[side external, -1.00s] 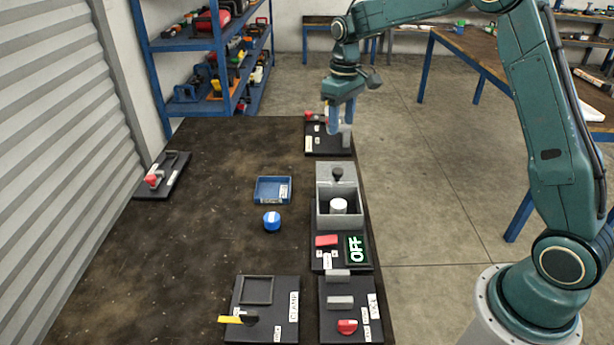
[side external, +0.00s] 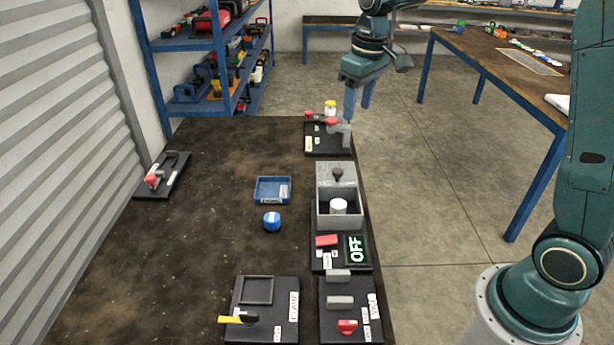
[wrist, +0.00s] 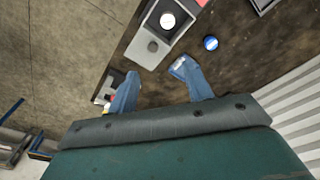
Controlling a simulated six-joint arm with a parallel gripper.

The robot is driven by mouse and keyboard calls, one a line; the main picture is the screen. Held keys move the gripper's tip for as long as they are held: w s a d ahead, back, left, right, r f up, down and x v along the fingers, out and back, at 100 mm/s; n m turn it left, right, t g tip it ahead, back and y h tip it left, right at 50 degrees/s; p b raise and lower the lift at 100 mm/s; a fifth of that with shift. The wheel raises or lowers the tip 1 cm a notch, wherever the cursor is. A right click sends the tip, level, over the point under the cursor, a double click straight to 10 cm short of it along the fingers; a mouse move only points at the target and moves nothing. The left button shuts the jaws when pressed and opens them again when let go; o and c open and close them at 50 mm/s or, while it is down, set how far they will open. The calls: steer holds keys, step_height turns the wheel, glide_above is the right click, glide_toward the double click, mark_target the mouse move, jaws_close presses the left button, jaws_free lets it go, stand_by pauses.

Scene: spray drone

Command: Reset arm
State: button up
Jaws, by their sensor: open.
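My gripper (side external: 358,104) hangs in the air just beyond the right edge of the dark work table, near its far end. Its two blue fingers are apart and nothing is between them; they also show spread in the wrist view (wrist: 158,90). Just left of it in the side view, the far black board (side external: 322,153) carries red-tipped parts, a grey block and a small white cylinder with a yellow top (side external: 330,107). A gap between my gripper and that board cannot be judged exactly.
A blue cap (side external: 271,221) and blue tray (side external: 273,190) lie mid-table. Two near boards carry a yellow lever (side external: 236,319) and red knob (side external: 347,326). The left table is mostly clear.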

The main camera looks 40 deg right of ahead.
steer(key=s+a+r+t, duration=0.1)
steer(key=s+a+r, duration=0.15)
steer(key=s, duration=0.35)
steer(key=s+a+r+t, duration=0.1)
steer(key=s+r, duration=0.2)
steer(key=s, duration=0.3)
steer(key=s+a+f+m+t, duration=0.1)
steer(key=s+a+f+t, duration=0.1)
steer(key=s, duration=1.1)
steer(key=shift+s+a+f, duration=0.2)
steer(key=shift+s+f, duration=0.05)
steer(key=shift+f, duration=0.05)
